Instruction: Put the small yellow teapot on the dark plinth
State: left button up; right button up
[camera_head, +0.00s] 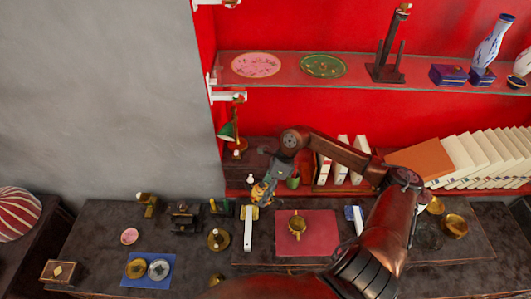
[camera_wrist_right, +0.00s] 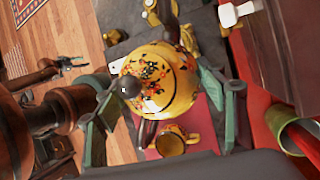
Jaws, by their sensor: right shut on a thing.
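My right gripper (camera_head: 262,192) is shut on the small yellow teapot. In the right wrist view the round, flower-painted teapot (camera_wrist_right: 165,82) sits between the green fingers of my right gripper (camera_wrist_right: 168,100). In the head view the gripper mostly hides it. The gripper is above the back of the dark table, left of the red mat (camera_head: 322,218). A dark wooden block (camera_head: 250,162) stands behind the gripper against the red wall; I cannot tell whether it is the plinth. A dark claw-like shape (camera_wrist_right: 70,63), possibly my left gripper, shows small in the wrist view.
A yellow pot (camera_head: 297,227) stands on the red mat. A green lamp (camera_head: 229,131) and white books (camera_head: 341,160) are behind. A blue mat (camera_head: 150,281) lies at left.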

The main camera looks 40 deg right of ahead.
jog(key=s+d+r+m+t+h+p, duration=0.1)
jog(key=d+r+m, duration=0.25)
jog(key=d, duration=0.25)
jog(key=s+d+r+m+t+h, duration=0.1)
jog(key=d+r+m+t, duration=0.15)
jog(key=d+m, duration=0.35)
jog(key=d+r+m+t+h+p, duration=0.1)
jog(key=d+r+m+h, duration=0.15)
jog(key=d, duration=0.45)
jog(key=shift+y, duration=0.55)
jog(key=w+a+p, duration=0.1)
jog(key=w+a, duration=0.1)
jog(key=w, duration=0.3)
jog(key=w+a+p, duration=0.1)
jog(key=w+a, duration=0.1)
jog(key=w, duration=0.3)
jog(key=w+a+p, duration=0.1)
jog(key=w+a, duration=0.1)
jog(key=w, duration=0.3)
jog(key=shift+w+r, duration=0.25)
jog(key=shift+r, duration=0.05)
jog(key=shift+w+a+f, duration=0.1)
jog(key=shift+w+f, duration=0.1)
jog(key=shift+w, duration=0.15)
notch_tip(320, 180, down, 3)
jog(key=shift+s+r+p, duration=0.1)
jog(key=shift+p, duration=0.8)
jog(key=shift+f, duration=0.3)
